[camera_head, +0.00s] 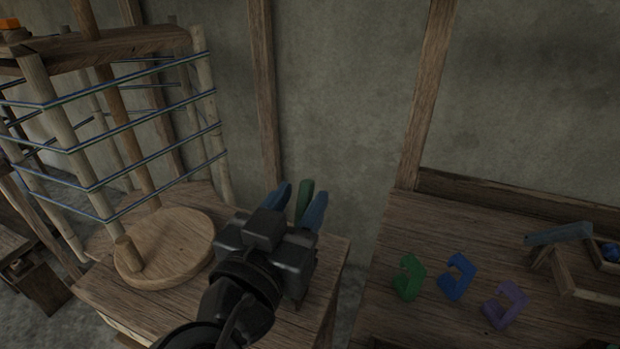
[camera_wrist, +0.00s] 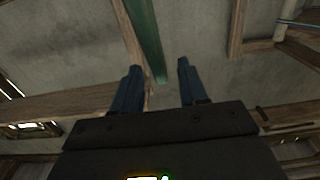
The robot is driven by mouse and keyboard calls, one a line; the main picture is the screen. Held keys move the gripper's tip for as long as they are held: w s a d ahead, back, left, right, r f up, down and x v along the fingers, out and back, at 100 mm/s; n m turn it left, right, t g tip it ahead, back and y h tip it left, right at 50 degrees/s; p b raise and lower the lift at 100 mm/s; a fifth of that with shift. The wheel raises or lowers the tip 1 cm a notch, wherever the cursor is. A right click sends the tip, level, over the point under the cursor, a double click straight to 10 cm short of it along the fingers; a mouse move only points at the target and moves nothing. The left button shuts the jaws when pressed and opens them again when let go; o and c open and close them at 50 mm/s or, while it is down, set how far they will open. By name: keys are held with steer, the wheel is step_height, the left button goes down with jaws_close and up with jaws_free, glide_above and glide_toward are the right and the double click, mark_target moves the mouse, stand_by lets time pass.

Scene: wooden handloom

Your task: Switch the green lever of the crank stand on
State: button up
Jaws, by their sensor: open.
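The green lever (camera_head: 304,200) stands up from the right part of the wooden crank stand (camera_head: 318,290) in the head view. Its lower part is hidden behind my gripper (camera_head: 299,205). In the wrist view the lever (camera_wrist: 146,38) runs from the top edge down to between the two blue fingers of my gripper (camera_wrist: 157,78). The fingers are apart, with a gap on either side of the lever, nearer on the left. I cannot tell whether they reach around it in depth. The stand's round wooden crank disc (camera_head: 190,240) with its peg lies left of my gripper.
A wooden frame wound with blue threads (camera_head: 140,115) rises behind and left of the disc. A table (camera_head: 440,220) on the right holds green (camera_head: 409,278), blue (camera_head: 458,277) and purple (camera_head: 505,304) hook-shaped pieces. A gap separates the stand from this table. The wall stands behind.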

steer(key=shift+x, duration=2)
steer(key=shift+c, duration=0.2)
jaws_close()
